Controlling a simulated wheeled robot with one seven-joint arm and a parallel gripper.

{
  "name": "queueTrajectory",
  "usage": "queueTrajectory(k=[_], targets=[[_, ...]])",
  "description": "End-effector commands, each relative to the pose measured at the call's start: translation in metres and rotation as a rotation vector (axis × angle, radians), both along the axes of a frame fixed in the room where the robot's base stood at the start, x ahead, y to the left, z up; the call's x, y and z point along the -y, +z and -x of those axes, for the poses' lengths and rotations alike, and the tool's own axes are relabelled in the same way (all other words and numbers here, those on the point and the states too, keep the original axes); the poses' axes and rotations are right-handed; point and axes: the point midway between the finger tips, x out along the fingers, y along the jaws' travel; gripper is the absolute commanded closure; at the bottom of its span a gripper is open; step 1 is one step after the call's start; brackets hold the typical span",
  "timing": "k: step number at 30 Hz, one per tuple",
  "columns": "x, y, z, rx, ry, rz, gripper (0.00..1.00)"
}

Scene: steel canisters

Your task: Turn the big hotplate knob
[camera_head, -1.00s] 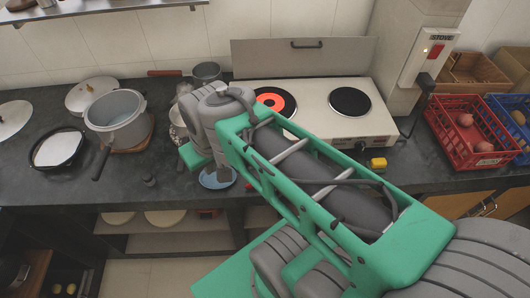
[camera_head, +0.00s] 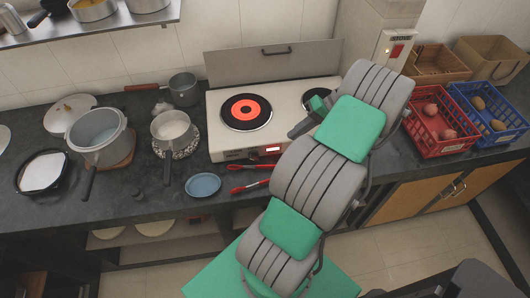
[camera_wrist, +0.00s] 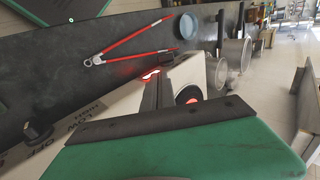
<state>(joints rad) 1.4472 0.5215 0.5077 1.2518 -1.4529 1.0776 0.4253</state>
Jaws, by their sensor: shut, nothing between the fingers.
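The white hotplate (camera_head: 222,138) stands on the dark counter, its left burner (camera_head: 246,111) glowing red. A dark knob (camera_head: 253,155) shows on its front panel, left of a small lit red display (camera_head: 272,150). In the wrist view, a dark knob (camera_wrist: 37,131) sits by LOW, HIGH and OFF markings at the left. I cannot tell which knob is the big one. My gripper (camera_head: 293,132) is shut and empty at the hotplate's front right. Its dark fingers (camera_wrist: 158,88) stand before the panel in the wrist view. My arm hides the panel's right part.
A saucepan (camera_head: 171,130) and a large pot (camera_head: 98,137) stand left. Red (camera_head: 438,130) and blue (camera_head: 490,112) crates stand right. A wall switch box (camera_head: 393,48) is behind.

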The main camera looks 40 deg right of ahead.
Motion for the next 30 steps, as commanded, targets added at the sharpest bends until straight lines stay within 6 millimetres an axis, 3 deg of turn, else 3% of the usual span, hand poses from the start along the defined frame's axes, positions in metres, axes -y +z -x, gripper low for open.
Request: queueTrajectory(k=[18,24,30], targets=[[-0.07,-0.081,-0.048,-0.001,0.004,0.002,1.0],[-0.08,-0.095,-0.056,0.0,0.003,0.002,1.0],[-0.081,-0.097,-0.056,-0.001,0.001,0.003,1.0]])
